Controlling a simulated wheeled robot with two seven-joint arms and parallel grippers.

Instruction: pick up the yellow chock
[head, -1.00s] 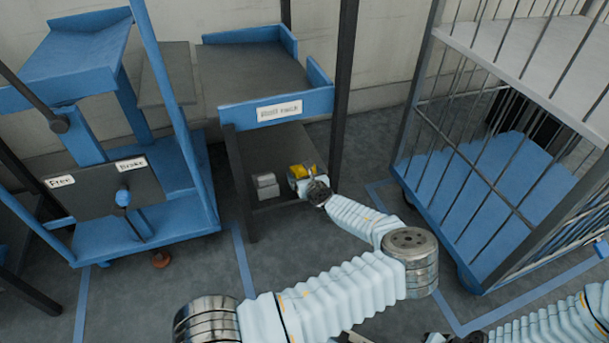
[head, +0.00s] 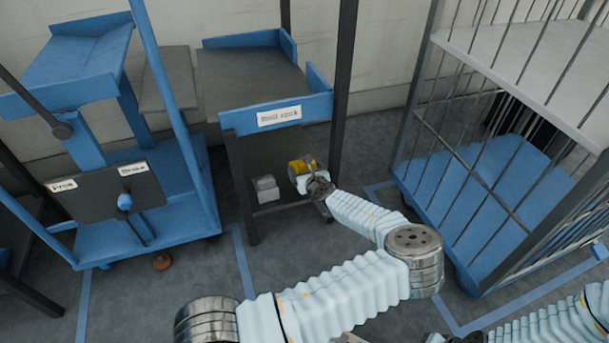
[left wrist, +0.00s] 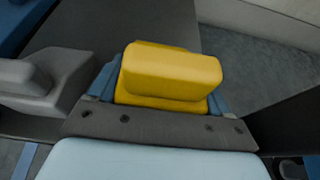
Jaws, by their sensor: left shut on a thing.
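The yellow chock (left wrist: 172,72) sits between the two blue fingers of my left gripper (left wrist: 160,95) in the left wrist view. The gripper is shut on it. In the head view the yellow chock (head: 300,166) shows at the end of my left arm, at the lower shelf of the roll rack; my left gripper (head: 308,178) partly hides it. I cannot tell whether the chock touches the shelf. My right gripper's fingers do not show; only part of that arm is at the lower right.
A grey chock (head: 266,188) lies on the lower shelf just left of the yellow one; it also shows in the left wrist view (left wrist: 35,82). Rack posts stand close on both sides. A blue trolley (head: 140,230) is at left, a wire cage cart (head: 470,200) at right.

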